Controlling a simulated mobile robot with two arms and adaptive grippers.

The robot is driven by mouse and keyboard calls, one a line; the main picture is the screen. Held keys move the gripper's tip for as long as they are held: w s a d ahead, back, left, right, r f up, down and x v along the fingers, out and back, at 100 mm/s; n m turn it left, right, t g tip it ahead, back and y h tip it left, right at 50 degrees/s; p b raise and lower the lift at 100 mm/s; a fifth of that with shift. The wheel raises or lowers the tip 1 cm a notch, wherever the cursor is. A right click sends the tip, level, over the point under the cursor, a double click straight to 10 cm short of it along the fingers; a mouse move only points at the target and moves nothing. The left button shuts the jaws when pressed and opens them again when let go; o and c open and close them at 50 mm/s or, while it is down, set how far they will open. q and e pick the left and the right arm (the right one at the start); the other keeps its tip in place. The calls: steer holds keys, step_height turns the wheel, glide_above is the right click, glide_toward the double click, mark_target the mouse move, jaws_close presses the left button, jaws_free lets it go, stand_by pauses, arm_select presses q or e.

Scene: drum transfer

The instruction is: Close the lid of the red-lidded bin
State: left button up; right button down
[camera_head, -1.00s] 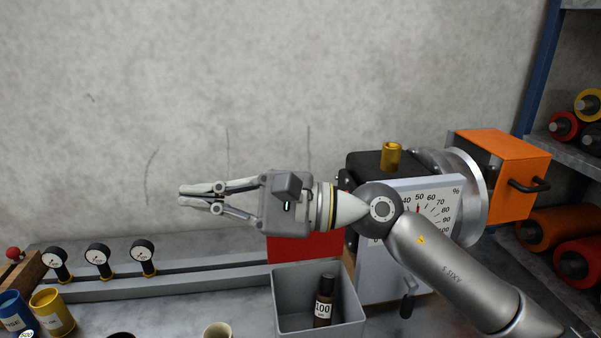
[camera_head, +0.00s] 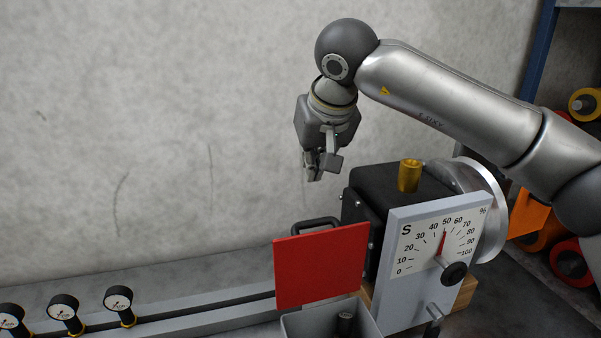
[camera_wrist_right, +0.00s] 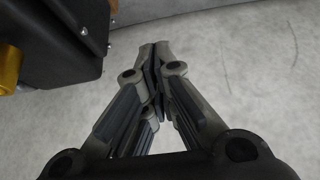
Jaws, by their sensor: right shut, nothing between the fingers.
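The red lid (camera_head: 322,266) stands open, nearly upright, at the back of the grey bin (camera_head: 300,327), in the head view. A dark handle (camera_head: 305,226) shows above and behind the lid's top edge. A dark bottle top (camera_head: 345,322) shows inside the bin; the bin's lower part is cut off. My right gripper (camera_head: 314,176) points down above and behind the lid, apart from it. Its fingers (camera_wrist_right: 158,55) meet at the tips and hold nothing in the right wrist view. My left gripper is not in view.
A dark machine with a brass cap (camera_head: 409,176) and a white dial panel (camera_head: 432,250) stands right of the lid. Several gauges (camera_head: 65,308) line the rail at left. Shelves with rolls (camera_head: 586,104) are at far right. The wall behind is bare.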

steer(key=p+x, duration=0.3)
steer(key=x, duration=0.6)
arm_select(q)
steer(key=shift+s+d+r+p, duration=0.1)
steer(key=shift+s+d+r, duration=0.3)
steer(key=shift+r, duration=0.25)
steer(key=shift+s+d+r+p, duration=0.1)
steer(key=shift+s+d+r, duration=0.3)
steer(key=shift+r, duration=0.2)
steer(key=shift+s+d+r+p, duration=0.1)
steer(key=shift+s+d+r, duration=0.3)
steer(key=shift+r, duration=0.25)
arm_select(e)
steer(key=shift+s+d+f, duration=0.1)
steer(key=shift+s+d, duration=0.1)
steer(key=shift+s, duration=0.5)
steer(key=shift+s+d+f, duration=0.1)
steer(key=shift+s+d, duration=0.15)
steer(key=shift+s, duration=0.5)
steer(key=shift+s+d+f, duration=0.1)
steer(key=shift+s+d, duration=0.1)
steer(key=shift+s, duration=0.5)
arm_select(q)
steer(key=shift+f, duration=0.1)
